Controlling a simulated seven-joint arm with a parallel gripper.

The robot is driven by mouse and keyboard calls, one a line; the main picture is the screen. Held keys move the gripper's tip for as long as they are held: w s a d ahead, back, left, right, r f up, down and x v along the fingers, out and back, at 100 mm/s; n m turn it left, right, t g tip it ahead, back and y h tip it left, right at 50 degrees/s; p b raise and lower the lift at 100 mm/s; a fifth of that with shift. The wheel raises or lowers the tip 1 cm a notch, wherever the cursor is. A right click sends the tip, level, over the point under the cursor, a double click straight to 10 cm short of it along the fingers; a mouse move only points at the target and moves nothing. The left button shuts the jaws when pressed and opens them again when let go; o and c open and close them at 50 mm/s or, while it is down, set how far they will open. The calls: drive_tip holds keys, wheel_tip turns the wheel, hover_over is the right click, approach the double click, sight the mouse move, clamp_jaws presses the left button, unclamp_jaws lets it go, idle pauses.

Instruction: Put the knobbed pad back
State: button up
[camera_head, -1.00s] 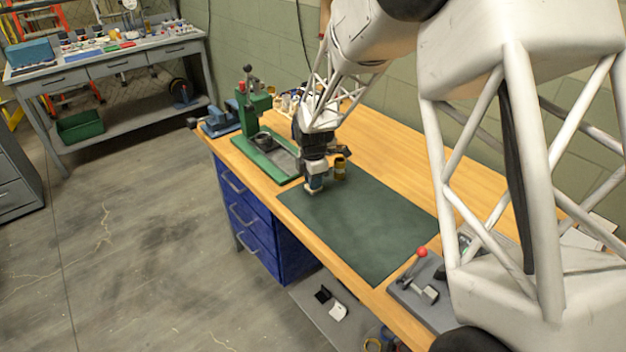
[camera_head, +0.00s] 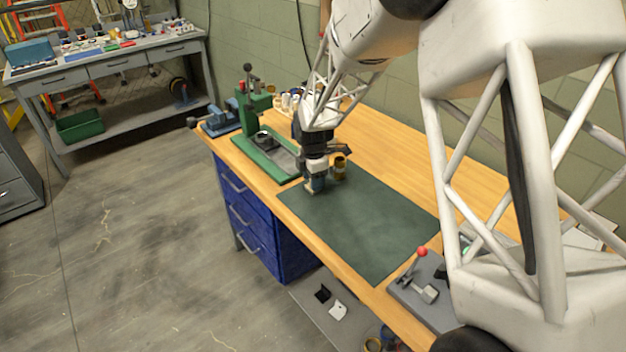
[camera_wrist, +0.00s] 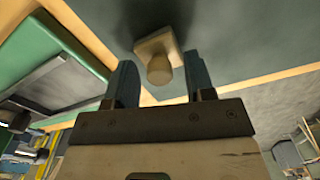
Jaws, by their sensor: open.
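The knobbed pad (camera_wrist: 157,50) is a small tan square plate with a round knob, seen in the wrist view. It sits near the edge of the dark green mat (camera_head: 365,220), knob toward my gripper. My gripper (camera_wrist: 160,72) is open, with one blue finger on each side of the knob in the picture. I cannot tell whether the fingertips reach down beside the knob.
A green press (camera_head: 257,125) with a grey tray stands to the left. A grey fixture with a red-knobbed lever (camera_head: 421,253) is at the front right. The mat's middle is clear.

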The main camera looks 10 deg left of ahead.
wheel_tip(320, 180, up, 12)
idle(0.6)
drive_tip(key=shift+f, duration=0.1)
idle(0.4)
drive_tip(key=shift+d, duration=0.1)
drive_tip(key=s+d+r+m+t, duration=0.1)
drive_tip(key=s+d+r+m, duration=0.5)
drive_tip(key=s+d, duration=0.25)
drive_tip(key=s+d+r+m, duration=0.5)
drive_tip(key=s+d+r, duration=0.1)
drive_tip(key=s+d, duration=0.25)
drive_tip(key=s+d+m, duration=0.3)
drive_tip(key=s+m, duration=0.1)
drive_tip(key=s, duration=0.4)
drive_tip(key=s+d+m+t, duration=0.1)
drive_tip(key=s+d+m, duration=0.2)
drive_tip(key=s, duration=0.5)
drive_tip(key=s+d+f+m, duration=0.1)
drive_tip(key=s+d+m, duration=0.2)
drive_tip(key=s+m, duration=0.3)
drive_tip(key=shift+s+t, duration=0.3)
drive_tip(key=shift+s, duration=0.7)
